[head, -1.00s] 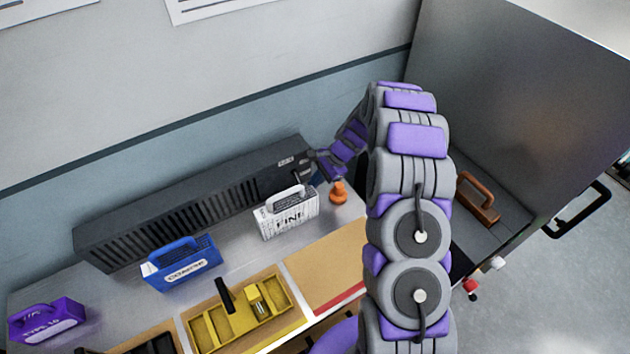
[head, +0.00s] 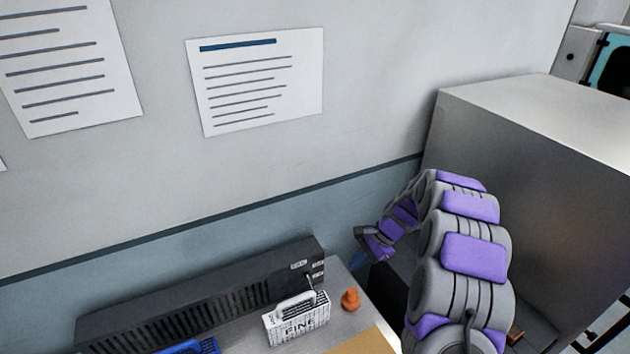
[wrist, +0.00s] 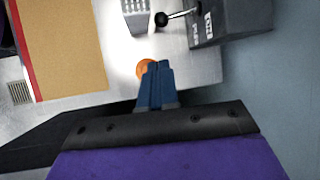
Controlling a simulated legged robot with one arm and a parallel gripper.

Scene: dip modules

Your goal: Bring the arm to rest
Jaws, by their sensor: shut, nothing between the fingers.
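My gripper (head: 359,258) is at the end of my purple and grey arm, which reaches in from the lower right in the head view. It hangs in the air near the right end of the bench, to the right of the dark slatted unit. In the wrist view my gripper (wrist: 155,72) shows two blue fingers closed together with nothing between them. An orange knob (head: 350,299) stands on the bench below it; in the wrist view the fingers partly hide it.
The dark slatted unit (head: 200,305) with a lever runs along the wall. A white FINE module (head: 298,322) and a blue module (head: 190,347) stand before it. A large grey metal cabinet (head: 540,150) is close on the right. Open air lies above the bench.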

